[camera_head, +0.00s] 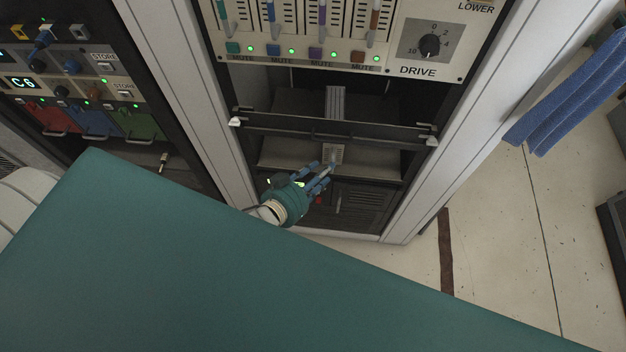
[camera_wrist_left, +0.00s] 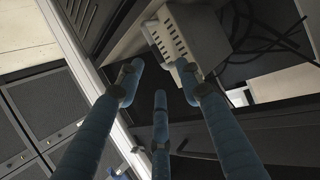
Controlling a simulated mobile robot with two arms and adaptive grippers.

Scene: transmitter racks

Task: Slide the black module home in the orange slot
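My left gripper (camera_head: 327,172), teal with blue fingers, reaches into the lower opening of the middle rack. In the left wrist view its fingers (camera_wrist_left: 160,76) are spread, with an empty gap between them. A pale grey vented box (camera_head: 337,153) stands on the shelf just beyond the fingertips. The box (camera_wrist_left: 188,38) lies past the tips in the left wrist view; one fingertip overlaps its lower edge, and I cannot tell whether they touch. I cannot make out a black module or an orange slot. My right gripper is not in view.
A dark crossbar (camera_head: 335,128) spans the rack opening above the gripper. A grey shelf (camera_head: 280,153) lies behind it. Loose black cables (camera_wrist_left: 262,35) hang beside the box. The left rack holds red (camera_head: 52,118), blue (camera_head: 92,122) and green (camera_head: 140,122) units. A blue cloth (camera_head: 570,97) hangs at right.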

